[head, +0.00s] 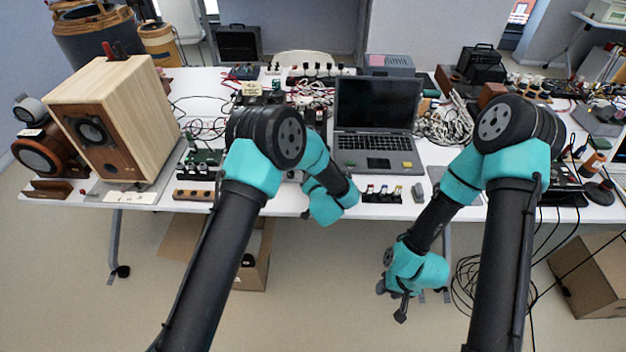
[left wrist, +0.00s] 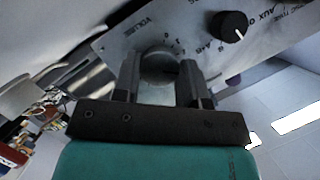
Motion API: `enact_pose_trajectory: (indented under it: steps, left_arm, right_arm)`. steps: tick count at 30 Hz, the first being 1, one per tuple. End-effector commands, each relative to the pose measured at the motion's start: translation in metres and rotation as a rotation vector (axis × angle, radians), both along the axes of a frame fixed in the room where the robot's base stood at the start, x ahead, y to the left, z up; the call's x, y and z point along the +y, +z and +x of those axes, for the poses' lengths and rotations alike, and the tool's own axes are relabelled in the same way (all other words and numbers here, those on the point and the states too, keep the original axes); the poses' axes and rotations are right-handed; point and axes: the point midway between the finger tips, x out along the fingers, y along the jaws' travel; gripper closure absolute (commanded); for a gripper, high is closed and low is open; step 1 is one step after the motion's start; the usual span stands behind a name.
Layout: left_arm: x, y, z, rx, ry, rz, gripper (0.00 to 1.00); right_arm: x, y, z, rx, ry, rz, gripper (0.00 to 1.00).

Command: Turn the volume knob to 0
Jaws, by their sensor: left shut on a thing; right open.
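In the left wrist view, a round grey volume knob (left wrist: 160,68) sits on a pale control panel (left wrist: 110,45) beside printed "VOLUME" lettering and scale marks. My left gripper (left wrist: 159,76) has one finger on each side of this knob and is shut on it. The knob's pointer cannot be made out. In the head view the left fingers and the knob are hidden behind my left arm. My right gripper (head: 391,303) hangs open and empty in front of the table, below its front edge.
A black knob (left wrist: 230,26) marked "AUX" is close by on the same panel. On the white table (head: 285,210) are a wooden speaker (head: 150,105), a laptop (head: 375,118), circuit boards and cables. A cardboard box (head: 255,262) is under the table.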

Motion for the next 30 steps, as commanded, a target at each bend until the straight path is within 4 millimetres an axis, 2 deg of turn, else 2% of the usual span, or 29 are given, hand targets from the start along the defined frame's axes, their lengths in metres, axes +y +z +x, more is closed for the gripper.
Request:
enact_pose_trajectory:
  steps: [14,30]
  left_arm:
    - [0.0009,0.001,0.0001,0.006,0.0,-0.123,0.85]
    - [0.0034,0.0014,-0.0001,0.028,0.001,-0.582,0.85]
  right_arm:
    - [0.0,0.0,0.0,0.0,0.0,0.0,0.57]
    - [0.0,0.0,0.0,0.0,0.0,0.0,0.57]
